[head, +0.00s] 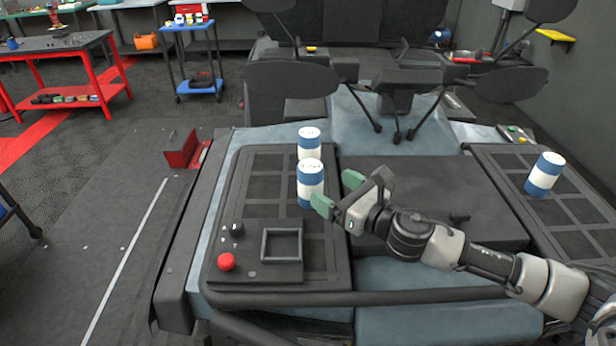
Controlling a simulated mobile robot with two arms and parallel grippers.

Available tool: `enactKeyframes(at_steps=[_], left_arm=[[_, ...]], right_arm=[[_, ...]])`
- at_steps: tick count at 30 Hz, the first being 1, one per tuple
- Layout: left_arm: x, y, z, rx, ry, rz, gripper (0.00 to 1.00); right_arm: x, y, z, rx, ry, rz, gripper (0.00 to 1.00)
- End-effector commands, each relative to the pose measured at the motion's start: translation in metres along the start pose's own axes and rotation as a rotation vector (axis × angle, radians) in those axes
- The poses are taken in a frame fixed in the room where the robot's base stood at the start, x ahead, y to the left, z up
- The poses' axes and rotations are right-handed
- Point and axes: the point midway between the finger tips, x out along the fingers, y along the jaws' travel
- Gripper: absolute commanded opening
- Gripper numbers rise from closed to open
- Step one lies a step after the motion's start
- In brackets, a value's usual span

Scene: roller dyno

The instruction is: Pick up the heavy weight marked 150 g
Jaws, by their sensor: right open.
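Three blue and white cylindrical weights stand in the head view. The front left weight (310,183) stands upright on the left gridded panel (265,178). A second weight (309,142) stands just behind it. A third weight (543,175) stands on the right gridded panel (503,161). The markings are too small to read, so I cannot tell which one is 150 g. My right gripper (337,192) is open, with green fingertips, close to the right side of the front left weight. One finger is near its lower edge. I cannot tell whether it touches. My left gripper is not in view.
A red button (226,262) and a square frame (282,245) sit at the front of the left panel. Dark round pads on thin stands, such as one pad (291,79), rise behind the panels. A red workbench (62,43) and a blue cart (191,27) stand far left.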

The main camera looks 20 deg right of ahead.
Motion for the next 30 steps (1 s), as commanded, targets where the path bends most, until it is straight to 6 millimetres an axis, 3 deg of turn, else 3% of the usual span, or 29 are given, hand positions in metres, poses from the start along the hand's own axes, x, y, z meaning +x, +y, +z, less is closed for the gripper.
enactKeyframes(at_steps=[8, 16, 25, 26, 30], left_arm=[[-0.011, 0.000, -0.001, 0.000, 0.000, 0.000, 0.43], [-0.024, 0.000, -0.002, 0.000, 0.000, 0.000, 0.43], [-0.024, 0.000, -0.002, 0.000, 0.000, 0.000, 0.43], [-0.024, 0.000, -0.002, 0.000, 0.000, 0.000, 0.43], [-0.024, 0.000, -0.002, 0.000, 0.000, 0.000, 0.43]], right_arm=[[0.026, 0.000, 0.003, 0.001, -0.001, 0.001, 0.88], [0.065, 0.001, 0.003, 0.001, -0.001, 0.000, 0.88], [0.071, 0.001, 0.000, 0.000, 0.002, 0.000, 0.88], [0.071, 0.001, 0.000, 0.000, 0.002, 0.000, 0.86], [0.071, 0.001, 0.001, 0.000, 0.001, 0.000, 0.65]])
